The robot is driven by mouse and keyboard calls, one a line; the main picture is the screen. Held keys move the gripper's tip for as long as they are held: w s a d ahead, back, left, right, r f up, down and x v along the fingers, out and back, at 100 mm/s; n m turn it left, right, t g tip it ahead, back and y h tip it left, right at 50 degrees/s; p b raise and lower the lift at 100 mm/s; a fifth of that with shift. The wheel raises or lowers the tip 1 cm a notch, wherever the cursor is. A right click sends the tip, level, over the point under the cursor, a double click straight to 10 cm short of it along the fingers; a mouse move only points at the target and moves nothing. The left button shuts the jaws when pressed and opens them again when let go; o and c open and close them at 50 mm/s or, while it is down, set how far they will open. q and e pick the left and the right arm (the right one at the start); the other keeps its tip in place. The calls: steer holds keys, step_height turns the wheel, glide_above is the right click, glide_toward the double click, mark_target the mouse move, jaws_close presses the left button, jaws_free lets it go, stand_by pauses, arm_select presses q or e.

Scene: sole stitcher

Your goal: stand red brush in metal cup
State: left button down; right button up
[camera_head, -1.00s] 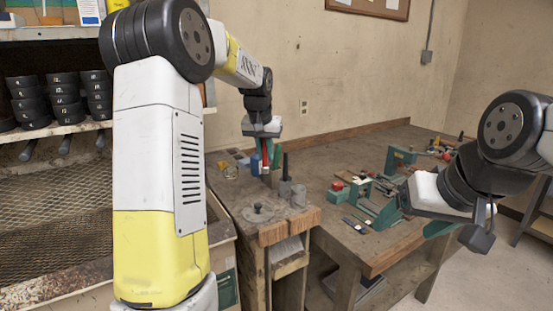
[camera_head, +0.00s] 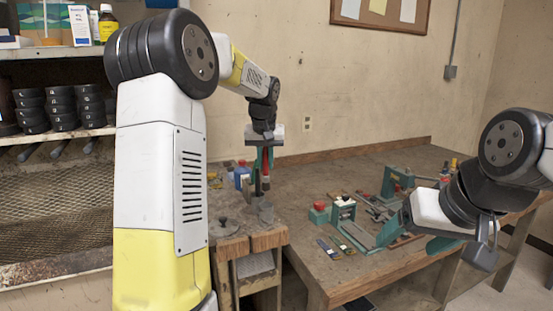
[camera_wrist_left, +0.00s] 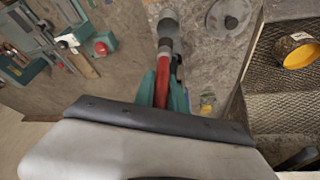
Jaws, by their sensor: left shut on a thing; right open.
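My left gripper (camera_head: 263,172) is shut on the red brush (camera_wrist_left: 162,82), whose red handle is between the teal fingers in the left wrist view. In the head view the brush (camera_head: 265,184) hangs roughly upright above the small wooden bench. In the left wrist view grey cylindrical parts (camera_wrist_left: 168,28) lie close beyond the handle; I cannot tell whether the brush's lower end is inside the cup. My right gripper (camera_head: 484,248) is open and empty at the right.
A round grey metal piece (camera_head: 223,226) lies on the small bench (camera_head: 268,239), with a blue container (camera_head: 242,175) behind. The larger workbench (camera_head: 300,257) carries a green machine (camera_head: 372,228) and several tools. A shelf with stacked black rings (camera_head: 62,108) is at the left.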

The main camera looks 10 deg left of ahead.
mark_target(265, 177)
arm_select(q)
steer(key=shift+f, duration=4.7)
steer(key=c, duration=1.3)
jaws_free()
steer(key=v, duration=0.7)
steer(key=shift+s+r, duration=0.15)
steer(key=shift+r, duration=0.25)
steer(key=shift+s, duration=0.1)
